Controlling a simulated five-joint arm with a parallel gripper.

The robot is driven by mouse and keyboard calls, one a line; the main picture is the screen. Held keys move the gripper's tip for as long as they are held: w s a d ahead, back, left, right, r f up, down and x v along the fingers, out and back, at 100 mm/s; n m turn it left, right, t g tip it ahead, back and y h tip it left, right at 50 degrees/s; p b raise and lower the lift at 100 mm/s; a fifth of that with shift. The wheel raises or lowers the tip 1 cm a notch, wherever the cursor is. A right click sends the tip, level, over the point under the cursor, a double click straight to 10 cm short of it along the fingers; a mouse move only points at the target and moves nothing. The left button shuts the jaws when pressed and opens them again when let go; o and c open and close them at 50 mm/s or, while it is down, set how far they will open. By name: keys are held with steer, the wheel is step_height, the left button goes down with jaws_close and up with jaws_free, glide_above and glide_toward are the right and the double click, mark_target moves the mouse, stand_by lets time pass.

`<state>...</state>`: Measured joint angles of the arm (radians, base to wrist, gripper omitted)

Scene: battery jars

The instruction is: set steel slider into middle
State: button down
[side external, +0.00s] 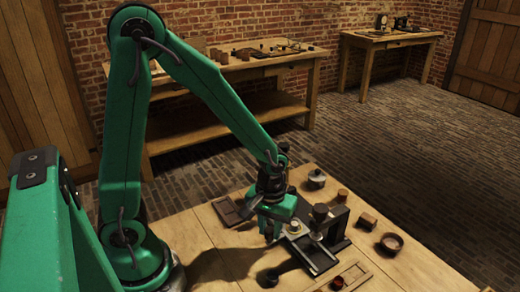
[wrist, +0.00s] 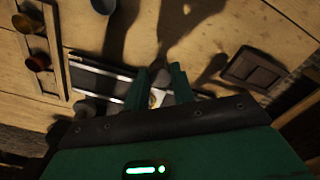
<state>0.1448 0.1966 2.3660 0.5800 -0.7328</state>
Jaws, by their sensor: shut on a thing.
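A dark apparatus with pale steel rails (side external: 318,262) stands on the wooden table; its rails also show in the wrist view (wrist: 100,71). My gripper (side external: 270,232) points down at the left end of the apparatus. In the wrist view its two green fingers (wrist: 160,80) straddle a small pale, brassy piece (wrist: 156,98) over the rails. The fingers are shut on this piece, which seems to be the slider; its body is mostly hidden by them. A pale round top (side external: 293,228) shows just right of the gripper. I cannot tell the slider's exact position along the rails.
A metal pot (side external: 316,180), brown block (side external: 368,220) and round dish (side external: 391,243) stand behind and right. A shallow tray (side external: 228,210) lies left, a dark jar (side external: 269,278) in front.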

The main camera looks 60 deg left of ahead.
steer(key=c, duration=1.2)
jaws_free()
steer(key=shift+o, duration=0.2)
steer(key=shift+r, duration=0.15)
steer(key=shift+r, duration=3.75)
steer(key=shift+r, duration=0.1)
steer(key=s+a+r+m+t, duration=0.4)
steer(key=s+r+m+t, duration=0.1)
steer(key=r, duration=0.7)
steer(key=s+m, duration=0.1)
steer(key=s, duration=0.1)
steer(key=shift+s+a+m+t, duration=0.2)
steer(key=shift+s+m+t, duration=0.1)
steer(key=shift+s+m, duration=0.1)
